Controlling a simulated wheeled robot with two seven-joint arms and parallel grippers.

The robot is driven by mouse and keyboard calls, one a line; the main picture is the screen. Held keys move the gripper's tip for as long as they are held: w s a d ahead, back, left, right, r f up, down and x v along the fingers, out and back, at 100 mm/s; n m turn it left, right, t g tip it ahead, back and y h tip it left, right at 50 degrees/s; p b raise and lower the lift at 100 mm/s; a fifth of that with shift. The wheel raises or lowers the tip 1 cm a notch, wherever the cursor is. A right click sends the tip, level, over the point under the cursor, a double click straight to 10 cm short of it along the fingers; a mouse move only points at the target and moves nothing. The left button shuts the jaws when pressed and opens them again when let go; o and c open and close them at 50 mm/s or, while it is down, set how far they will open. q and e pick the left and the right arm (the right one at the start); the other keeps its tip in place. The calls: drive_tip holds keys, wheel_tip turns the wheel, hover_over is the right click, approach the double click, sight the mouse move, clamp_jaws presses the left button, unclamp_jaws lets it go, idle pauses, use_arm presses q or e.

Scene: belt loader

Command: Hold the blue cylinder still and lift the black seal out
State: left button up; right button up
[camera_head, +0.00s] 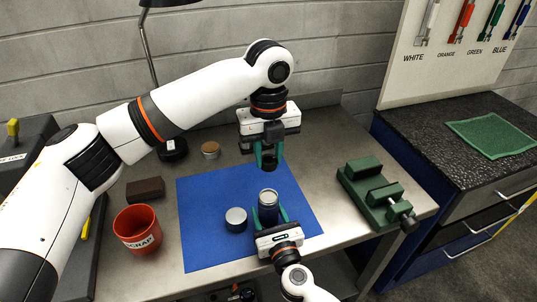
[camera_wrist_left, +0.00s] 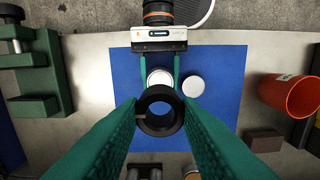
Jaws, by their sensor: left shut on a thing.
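My left gripper (camera_head: 268,158) is shut on the black seal, a thick dark ring (camera_wrist_left: 160,124) between its green fingertips in the left wrist view. It holds the ring in the air, apart from the cylinder.
A red scrap bin (camera_head: 138,230) and a brown block (camera_head: 145,189) are at the left. A green vise (camera_head: 375,190) is at the right. A small round tin (camera_head: 210,149) and a lamp base (camera_head: 172,151) stand behind the mat. The mat's left part is clear.

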drive_tip(key=o, duration=0.3)
drive_tip(key=shift+s, duration=0.1)
